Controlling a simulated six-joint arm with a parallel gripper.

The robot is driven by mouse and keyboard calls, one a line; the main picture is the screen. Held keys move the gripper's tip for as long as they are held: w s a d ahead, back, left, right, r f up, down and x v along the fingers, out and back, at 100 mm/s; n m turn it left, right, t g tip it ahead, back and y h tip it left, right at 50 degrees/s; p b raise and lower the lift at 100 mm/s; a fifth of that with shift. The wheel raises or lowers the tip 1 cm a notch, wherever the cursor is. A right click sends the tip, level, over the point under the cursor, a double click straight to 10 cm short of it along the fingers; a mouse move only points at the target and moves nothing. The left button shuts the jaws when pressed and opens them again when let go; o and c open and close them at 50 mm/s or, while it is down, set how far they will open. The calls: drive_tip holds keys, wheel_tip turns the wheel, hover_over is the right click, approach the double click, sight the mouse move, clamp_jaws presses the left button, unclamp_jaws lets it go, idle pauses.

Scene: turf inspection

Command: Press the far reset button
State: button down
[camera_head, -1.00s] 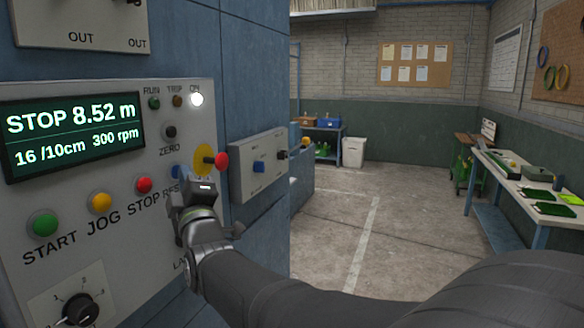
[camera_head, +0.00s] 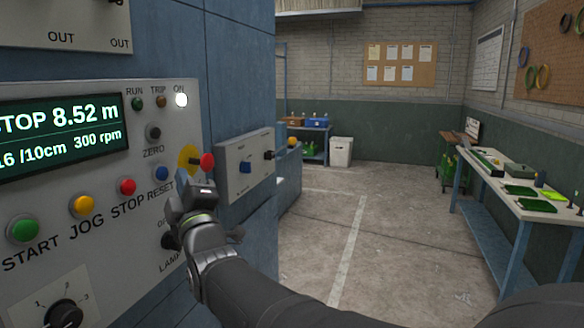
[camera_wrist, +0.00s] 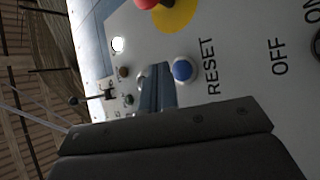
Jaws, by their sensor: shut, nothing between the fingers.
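The main grey panel (camera_head: 110,215) has a blue button (camera_head: 161,173) labelled RESET, at the right of its button row. A smaller grey box (camera_head: 232,183) farther along the blue cabinet carries another blue button (camera_head: 246,167); I cannot read its label. My gripper (camera_head: 203,190) is shut and empty, just right of and below the RESET button in the head view. In the wrist view the RESET button (camera_wrist: 182,69) shows beside my fingertips (camera_wrist: 157,82), with a gap in the picture. I cannot tell whether the fingertips touch the panel.
A red mushroom button (camera_head: 207,162) on a yellow disc stands out close above my gripper. Red STOP (camera_head: 127,187), yellow JOG (camera_head: 82,205) and green START (camera_head: 23,229) buttons lie to the left. A black switch (camera_head: 268,155) juts from the smaller box. Open floor lies right.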

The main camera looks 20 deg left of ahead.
drive_tip(key=shift+d, duration=1.9)
drive_tip(key=shift+d, duration=1.9)
